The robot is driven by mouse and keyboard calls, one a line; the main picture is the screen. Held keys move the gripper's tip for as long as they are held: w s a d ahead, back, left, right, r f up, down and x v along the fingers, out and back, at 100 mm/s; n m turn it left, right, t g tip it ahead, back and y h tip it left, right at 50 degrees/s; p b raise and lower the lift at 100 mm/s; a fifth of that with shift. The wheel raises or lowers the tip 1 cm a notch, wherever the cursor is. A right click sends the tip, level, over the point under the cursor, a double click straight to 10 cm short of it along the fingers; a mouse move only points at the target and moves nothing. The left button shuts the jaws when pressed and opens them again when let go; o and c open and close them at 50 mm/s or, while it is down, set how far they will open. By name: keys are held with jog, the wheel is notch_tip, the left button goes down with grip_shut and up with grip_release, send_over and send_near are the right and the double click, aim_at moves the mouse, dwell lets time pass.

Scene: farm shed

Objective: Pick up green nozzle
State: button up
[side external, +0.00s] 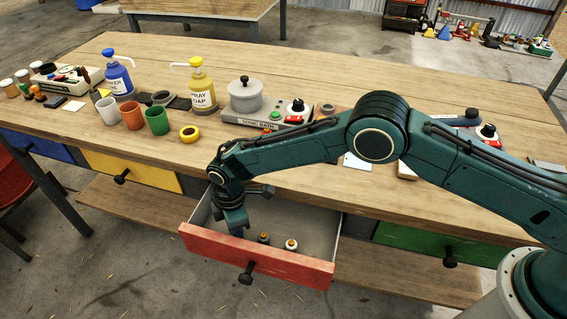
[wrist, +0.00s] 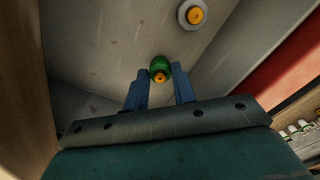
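The green nozzle (wrist: 160,67) has an orange tip and shows in the wrist view just ahead of the gap between my fingertips. In the side view it appears as a small dark piece with an orange tip (side external: 264,238) in the open red-fronted drawer (side external: 258,256). My gripper (side external: 238,222) reaches down into the left part of this drawer, left of the nozzle. In the wrist view, my gripper's two blue fingers (wrist: 160,82) stand apart with nothing held between them. I see no contact with the nozzle.
A grey-white nozzle with an orange tip (wrist: 194,15) stands near the green one; it also shows in the side view (side external: 291,244). The drawer walls and the wooden tabletop edge (side external: 300,185) are close. Cups, bottles and a sonic bath (side external: 262,122) stand on the table.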

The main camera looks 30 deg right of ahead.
jog(key=c, duration=0.4)
jog(key=shift+r, duration=0.15)
notch_tip(320, 180, up, 20)
jog(key=shift+f, duration=0.15)
dwell(0.5)
dwell(0.5)
